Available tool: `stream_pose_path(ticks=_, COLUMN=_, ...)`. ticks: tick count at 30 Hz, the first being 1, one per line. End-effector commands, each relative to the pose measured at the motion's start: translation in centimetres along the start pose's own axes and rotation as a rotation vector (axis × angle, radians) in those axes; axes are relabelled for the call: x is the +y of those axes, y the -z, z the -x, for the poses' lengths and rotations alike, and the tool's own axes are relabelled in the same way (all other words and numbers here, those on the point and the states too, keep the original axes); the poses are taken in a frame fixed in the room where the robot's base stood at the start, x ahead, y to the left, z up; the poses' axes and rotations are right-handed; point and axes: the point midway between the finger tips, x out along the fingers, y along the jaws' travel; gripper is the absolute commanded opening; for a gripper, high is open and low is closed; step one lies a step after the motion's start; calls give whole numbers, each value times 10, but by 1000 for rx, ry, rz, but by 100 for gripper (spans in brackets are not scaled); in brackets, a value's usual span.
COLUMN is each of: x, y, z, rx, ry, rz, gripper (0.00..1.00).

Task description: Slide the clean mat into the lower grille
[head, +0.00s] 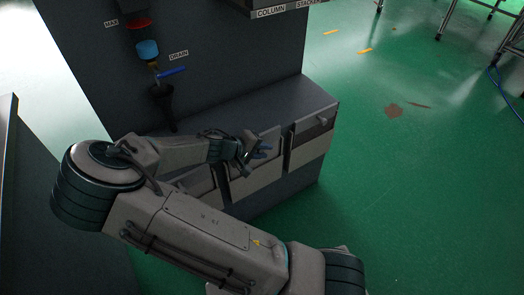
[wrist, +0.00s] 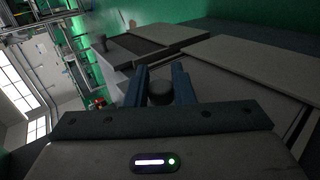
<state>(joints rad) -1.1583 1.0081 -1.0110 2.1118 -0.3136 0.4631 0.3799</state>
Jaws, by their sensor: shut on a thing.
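My gripper (head: 258,153) is at the front of the low grey cabinet, by its middle front panel (head: 255,180). In the wrist view its two blue fingers (wrist: 160,88) are shut on a dark round knob (wrist: 160,93). The panel behind the knob is partly hidden by the fingers and my wrist. I cannot make out a clean mat or tell which part is the lower grille in either view.
A neighbouring front (head: 308,150) with its own knob (head: 323,121) is to the right. A drain valve with a blue handle (head: 172,71) and dark funnel (head: 163,100) is on the wall above the cabinet top (head: 270,103). Green floor (head: 420,200) lies clear at right.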

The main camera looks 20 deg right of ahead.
Motion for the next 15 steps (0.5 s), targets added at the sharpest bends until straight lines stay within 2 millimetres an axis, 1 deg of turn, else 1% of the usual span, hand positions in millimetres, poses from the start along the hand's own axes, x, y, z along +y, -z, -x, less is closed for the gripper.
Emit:
stream_pose_path(ticks=1, x=4, y=0, z=2, rx=0, ry=0, rz=0, gripper=0)
stream_pose_path(ticks=15, x=19, y=0, z=14, rx=0, ry=0, rz=-1, gripper=0)
